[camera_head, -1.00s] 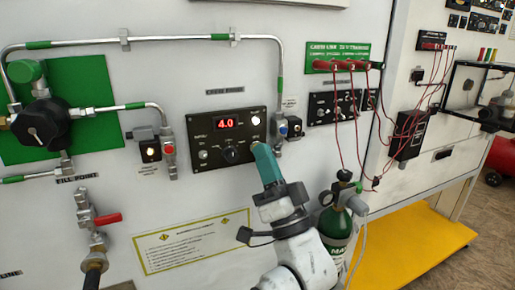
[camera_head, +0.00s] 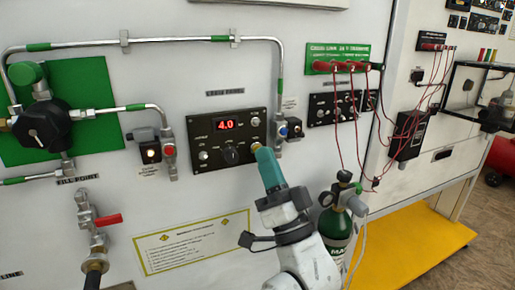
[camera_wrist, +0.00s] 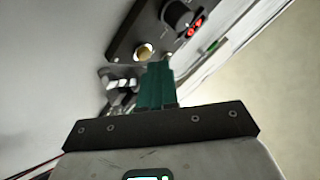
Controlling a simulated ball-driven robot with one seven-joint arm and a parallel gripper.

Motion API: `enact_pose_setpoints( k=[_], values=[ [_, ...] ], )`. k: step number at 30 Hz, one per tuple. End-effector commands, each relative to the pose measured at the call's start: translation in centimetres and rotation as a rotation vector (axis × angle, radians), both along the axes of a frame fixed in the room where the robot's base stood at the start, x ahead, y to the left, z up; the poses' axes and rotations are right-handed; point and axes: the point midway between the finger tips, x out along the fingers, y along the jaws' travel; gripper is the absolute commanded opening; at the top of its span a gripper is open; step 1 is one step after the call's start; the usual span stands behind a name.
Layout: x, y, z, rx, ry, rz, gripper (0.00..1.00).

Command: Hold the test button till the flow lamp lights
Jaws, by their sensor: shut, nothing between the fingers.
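A dark control panel (camera_head: 202,158) on the pale wall carries a red display (camera_head: 225,125) reading 4.0. A round brass-coloured button (camera_head: 256,147) is at its lower right; it also shows in the wrist view (camera_wrist: 143,52). A small round lamp (camera_head: 255,122) above the button looks dull grey. No label names it legibly. My gripper (camera_head: 263,154) is shut, with its teal fingers pointing up at the button from below right. In the wrist view my gripper (camera_wrist: 157,66) ends just beside the button, apparently slightly apart from it.
A green gas cylinder (camera_head: 336,222) stands right of my arm. Red cables (camera_head: 337,120) hang from sockets farther right. The wall below the panel carries a yellow-bordered notice (camera_head: 192,243).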

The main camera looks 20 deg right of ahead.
Motion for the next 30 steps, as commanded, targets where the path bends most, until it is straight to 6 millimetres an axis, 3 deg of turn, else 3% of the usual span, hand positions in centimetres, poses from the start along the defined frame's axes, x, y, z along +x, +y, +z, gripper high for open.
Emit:
enact_pose_setpoints(
  k=[14,30],
  values=[
    [-0.8,0.0,0.1,0.0,0.0,0.0,0.0],
    [-5.2,0.0,0.1,-0.001,0.0,-0.001,0.0]
  ],
)
